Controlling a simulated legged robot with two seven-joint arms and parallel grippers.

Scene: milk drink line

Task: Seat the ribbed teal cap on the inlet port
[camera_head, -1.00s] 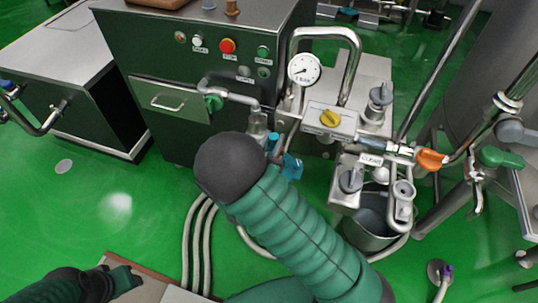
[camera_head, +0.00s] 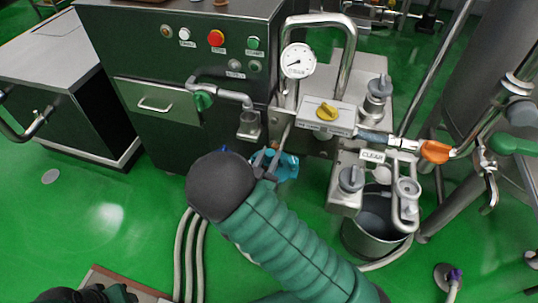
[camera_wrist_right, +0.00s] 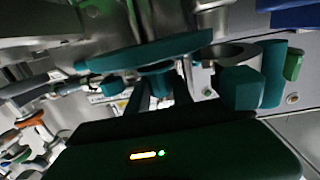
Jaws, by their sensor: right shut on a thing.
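The teal cap (camera_head: 287,166) is at the tip of my right gripper (camera_head: 268,164), low in front of the steel machine. In the right wrist view, a wide teal disc (camera_wrist_right: 150,52) spans the top, with my right gripper's fingers (camera_wrist_right: 160,95) reaching up to its underside. The gripper is shut on the cap. Its ribs are too blurred to make out. My dark arm end hides part of this area in the head view, and I cannot tell which fitting is the inlet port or whether the cap touches it. My left gripper (camera_head: 122,294) is cut off at the bottom edge, its jaws unclear.
A steel bucket (camera_head: 372,222) stands at right. Hoses (camera_head: 190,255) run along the green floor.

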